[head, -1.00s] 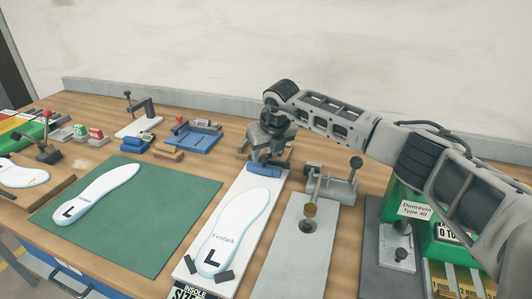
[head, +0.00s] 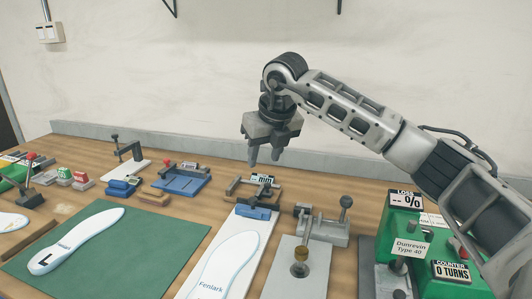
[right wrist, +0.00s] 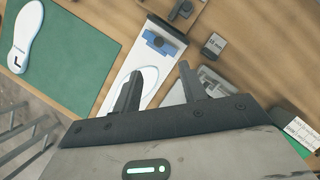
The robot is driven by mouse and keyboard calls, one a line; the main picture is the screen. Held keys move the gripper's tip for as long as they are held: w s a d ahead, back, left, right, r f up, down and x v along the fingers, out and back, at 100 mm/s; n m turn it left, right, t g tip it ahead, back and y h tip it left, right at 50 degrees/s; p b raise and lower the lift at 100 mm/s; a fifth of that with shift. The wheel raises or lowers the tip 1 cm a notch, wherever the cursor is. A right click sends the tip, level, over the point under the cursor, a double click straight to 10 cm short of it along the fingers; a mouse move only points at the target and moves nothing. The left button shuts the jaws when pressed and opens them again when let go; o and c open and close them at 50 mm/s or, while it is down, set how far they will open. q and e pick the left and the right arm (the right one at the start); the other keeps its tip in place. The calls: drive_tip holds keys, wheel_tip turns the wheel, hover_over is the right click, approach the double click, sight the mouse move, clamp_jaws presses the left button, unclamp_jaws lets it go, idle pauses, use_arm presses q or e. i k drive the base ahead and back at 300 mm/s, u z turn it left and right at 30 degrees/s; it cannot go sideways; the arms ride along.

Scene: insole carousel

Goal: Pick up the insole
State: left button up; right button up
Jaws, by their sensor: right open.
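One white insole (head: 75,240) marked "L" lies on the green mat (head: 130,265); it also shows in the right wrist view (right wrist: 27,32). A second white insole (head: 228,262) marked "Fenlark" lies on a white board (head: 259,228) with a blue stop at its far end. In the right wrist view this second insole (right wrist: 150,75) is partly covered by a finger. My right gripper (head: 265,158) is open and empty, raised above the far end of the white board. In the right wrist view its two fingers (right wrist: 160,90) are spread apart. My left gripper is not in view.
A grey plate with a brass knob (head: 300,254) stands right of the white board. Green boxes with "0 TURNS" and "Dunrevin Type 40" labels (head: 452,270) stand at the right. A blue fixture (head: 182,182) and small blocks are at the back left.

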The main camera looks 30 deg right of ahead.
sight(222, 267)
drive_tip(key=k, duration=1)
